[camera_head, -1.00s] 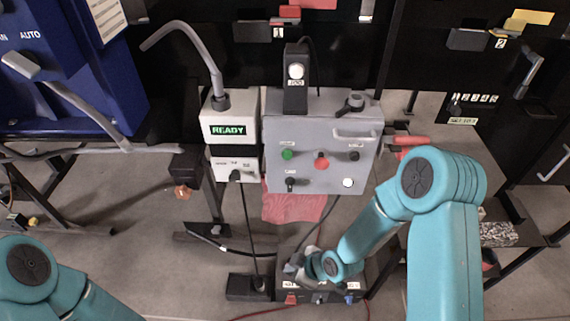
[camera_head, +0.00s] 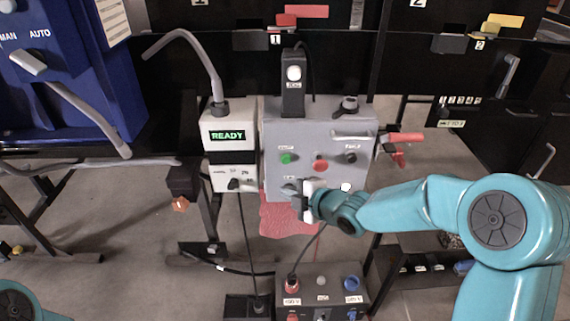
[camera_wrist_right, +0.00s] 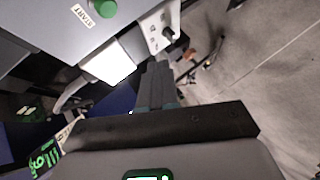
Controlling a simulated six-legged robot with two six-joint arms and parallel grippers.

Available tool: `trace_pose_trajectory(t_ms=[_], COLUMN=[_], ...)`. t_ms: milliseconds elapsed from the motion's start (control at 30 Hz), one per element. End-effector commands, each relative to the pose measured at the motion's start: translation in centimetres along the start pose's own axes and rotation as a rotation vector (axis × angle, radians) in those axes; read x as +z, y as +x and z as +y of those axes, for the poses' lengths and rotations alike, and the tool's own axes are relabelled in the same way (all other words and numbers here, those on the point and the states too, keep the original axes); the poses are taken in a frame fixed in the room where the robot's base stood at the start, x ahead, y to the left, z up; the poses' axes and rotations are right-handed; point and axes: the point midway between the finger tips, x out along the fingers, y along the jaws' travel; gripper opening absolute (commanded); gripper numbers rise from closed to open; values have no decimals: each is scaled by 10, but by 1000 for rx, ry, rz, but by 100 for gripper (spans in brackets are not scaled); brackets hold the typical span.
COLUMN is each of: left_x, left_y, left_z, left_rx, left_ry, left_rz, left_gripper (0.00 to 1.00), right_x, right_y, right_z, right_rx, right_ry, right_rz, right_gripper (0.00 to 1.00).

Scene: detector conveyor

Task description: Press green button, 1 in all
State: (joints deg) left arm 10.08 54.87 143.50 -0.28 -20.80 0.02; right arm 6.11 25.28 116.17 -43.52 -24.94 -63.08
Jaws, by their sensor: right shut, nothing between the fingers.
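The green button (camera_head: 287,159) is on the upper left of the grey control panel (camera_head: 330,122). In the right wrist view the green button (camera_wrist_right: 103,8) is at the top edge beside a START label. My right gripper (camera_head: 292,188) is shut and empty in front of the panel's lower part, below the green button and apart from it. Its closed fingers (camera_wrist_right: 157,82) show in the right wrist view. My left gripper is out of view; only a bit of my left arm shows at the lower left.
A red button (camera_head: 320,165) and a black knob (camera_head: 351,158) sit right of the green button. A white box (camera_head: 229,139) with a READY display stands left of the panel. Below is a box with coloured knobs (camera_head: 322,270). A red cloth (camera_head: 284,217) hangs under the panel.

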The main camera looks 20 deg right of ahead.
Motion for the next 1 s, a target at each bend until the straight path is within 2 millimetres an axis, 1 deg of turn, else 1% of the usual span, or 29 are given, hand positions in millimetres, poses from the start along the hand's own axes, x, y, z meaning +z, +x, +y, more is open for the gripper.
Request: trace_pose_trajectory(t_ms=[133,233,367,500,600,800,1000], left_x=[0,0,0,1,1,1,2], left_y=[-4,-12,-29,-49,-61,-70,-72], left_z=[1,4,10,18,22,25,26], left_rx=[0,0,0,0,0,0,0], left_ry=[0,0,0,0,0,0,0], left_rz=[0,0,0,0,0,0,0], left_gripper=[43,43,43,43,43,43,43], right_x=[1,3,10,20,26,37,42], right_y=[1,5,15,29,39,54,60], right_z=[2,8,17,29,34,41,42], right_rx=[0,-1,-3,-3,-3,-1,-1], right_ry=[1,3,4,3,3,2,3], right_rz=[-1,-1,-3,-3,-2,-1,-1], right_gripper=[0,0,0,0,0,0,0])
